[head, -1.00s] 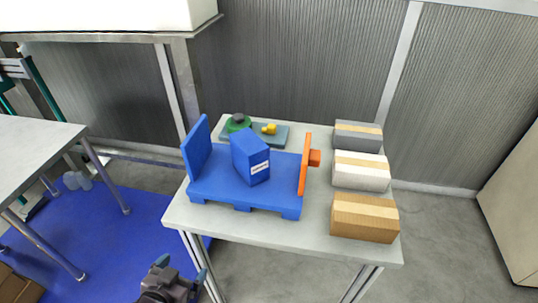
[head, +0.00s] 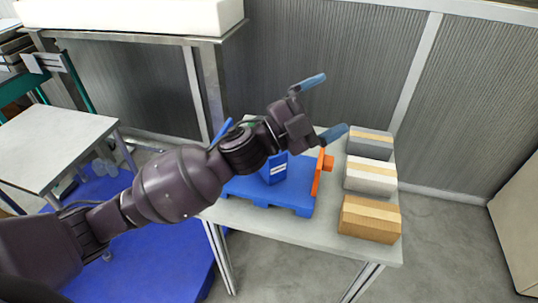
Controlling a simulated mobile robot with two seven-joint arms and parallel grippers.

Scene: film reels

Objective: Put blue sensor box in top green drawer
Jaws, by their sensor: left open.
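The blue sensor box (head: 274,170) with a white label stands on the blue pallet-like fixture (head: 266,191) on the table. My left arm passes in front of it and hides its upper part. The fixture has an orange end plate (head: 321,170) with a knob on its right side. My left gripper (head: 323,106) is open and empty, above the back part of the table, up and to the right of the box. My right gripper is not in view. No green drawer can be made out.
Grey, white and brown cartons (head: 369,219) line the right side of the table (head: 277,235). A grey side table (head: 48,150) stands at the left. A raised shelf (head: 135,30) holds a long white block. The green item behind the fixture is mostly hidden.

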